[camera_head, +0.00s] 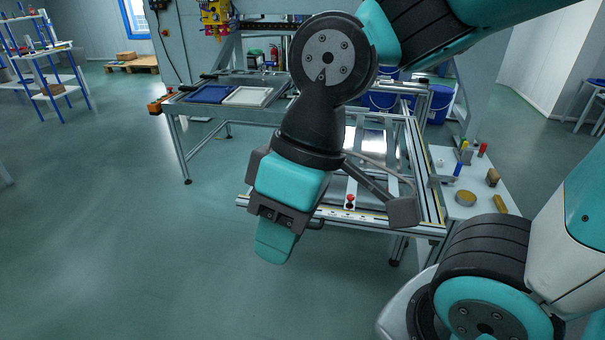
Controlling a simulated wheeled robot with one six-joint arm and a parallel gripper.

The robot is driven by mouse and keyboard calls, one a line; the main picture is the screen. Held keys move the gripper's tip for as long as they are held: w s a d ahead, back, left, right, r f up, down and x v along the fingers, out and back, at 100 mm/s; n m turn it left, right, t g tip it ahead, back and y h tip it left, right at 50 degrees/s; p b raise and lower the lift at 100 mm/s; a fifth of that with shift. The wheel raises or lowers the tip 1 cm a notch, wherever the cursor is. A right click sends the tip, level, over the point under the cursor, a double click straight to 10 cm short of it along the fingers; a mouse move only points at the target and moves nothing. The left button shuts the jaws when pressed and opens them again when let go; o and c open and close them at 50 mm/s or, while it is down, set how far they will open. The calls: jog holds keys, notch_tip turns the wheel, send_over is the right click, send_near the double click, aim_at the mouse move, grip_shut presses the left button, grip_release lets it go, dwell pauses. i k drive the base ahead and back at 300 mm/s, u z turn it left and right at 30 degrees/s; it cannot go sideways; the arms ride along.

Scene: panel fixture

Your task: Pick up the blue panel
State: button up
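The blue panel (210,94) lies flat on the left part of the metal fixture table, beside a white panel (248,96). My gripper (275,241) hangs pointing down in the middle of the view, in front of the table and well apart from the blue panel, which is farther back and to the left. The gripper shows side-on with one teal finger visible, so its opening is hidden. I see no object at its fingertip.
The framed fixture (340,214) behind my gripper has a red knob (350,198) on its front rail. A white side table (470,190) at right carries several small items. Blue buckets (440,104) stand behind. The floor at left is clear up to a shelf rack (42,60).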

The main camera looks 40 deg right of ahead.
aim_at(209, 93)
jog(key=u, duration=0.15)
jog(key=i, duration=1.2)
jog(key=u, duration=0.5)
jog(key=i, duration=2)
jog(key=z, duration=0.9)
jog(key=i, duration=0.75)
jog(key=z, duration=0.65)
jog(key=i, duration=1.5)
jog(key=z, duration=0.2)
